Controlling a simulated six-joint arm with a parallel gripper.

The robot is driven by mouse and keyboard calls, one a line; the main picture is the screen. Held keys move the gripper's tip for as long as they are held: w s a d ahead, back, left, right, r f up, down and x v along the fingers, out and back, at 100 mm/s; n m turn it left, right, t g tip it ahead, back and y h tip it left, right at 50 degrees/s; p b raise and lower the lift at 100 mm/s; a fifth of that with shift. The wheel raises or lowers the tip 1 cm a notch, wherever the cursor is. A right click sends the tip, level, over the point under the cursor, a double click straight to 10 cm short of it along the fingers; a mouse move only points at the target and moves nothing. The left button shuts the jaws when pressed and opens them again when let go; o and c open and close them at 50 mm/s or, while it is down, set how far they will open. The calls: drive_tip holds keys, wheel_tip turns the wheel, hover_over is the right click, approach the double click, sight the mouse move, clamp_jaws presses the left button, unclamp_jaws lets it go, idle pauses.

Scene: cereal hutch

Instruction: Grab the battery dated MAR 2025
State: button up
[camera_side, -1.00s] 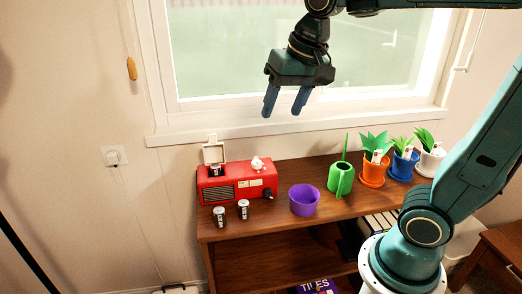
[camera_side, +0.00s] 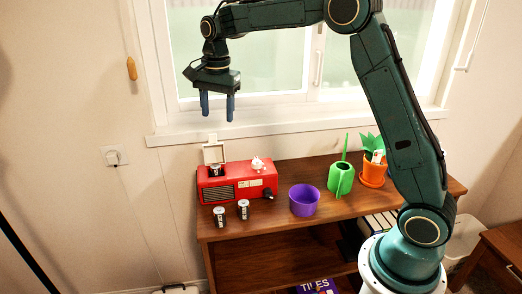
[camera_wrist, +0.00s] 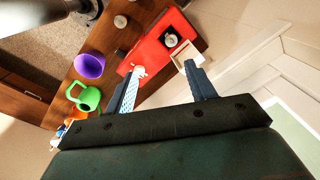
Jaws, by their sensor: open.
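Two batteries stand upright on the hutch top in front of the red radio (camera_side: 246,184): a left one (camera_side: 219,217) and a right one (camera_side: 243,209). A third battery (camera_side: 215,171) sits in the radio's open compartment at its left end, under a raised lid (camera_side: 213,152). It also shows in the wrist view (camera_wrist: 171,40). No date is readable on any battery. My gripper (camera_side: 217,112) is open and empty, fingers pointing down, high above the radio's left end. In the wrist view, my fingers (camera_wrist: 161,68) are spread, with the radio beyond them.
A purple pot (camera_side: 303,202), a green watering can (camera_side: 341,178) and an orange potted plant (camera_side: 374,170) stand on the hutch (camera_side: 275,223) to the right. A small white figure (camera_side: 257,163) is on the radio. The window sill (camera_side: 290,127) runs behind.

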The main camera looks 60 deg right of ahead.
drive_tip(key=w+d+f+m, duration=0.1)
drive_tip(key=w+f+m, duration=0.1)
drive_tip(key=w+f, duration=0.2)
drive_tip(key=shift+w+d+f+m+g, duration=0.2)
drive_tip(key=shift+w+f+m+g, duration=0.15)
drive_tip(key=shift+f, duration=0.3)
drive_tip(key=shift+s, duration=0.15)
hover_over(215, 165)
drive_tip(key=shift+a+f, duration=0.1)
drive_tip(key=shift+f, duration=4.15)
drive_tip(key=shift+f, duration=2.6)
drive_tip(key=c, duration=1.1)
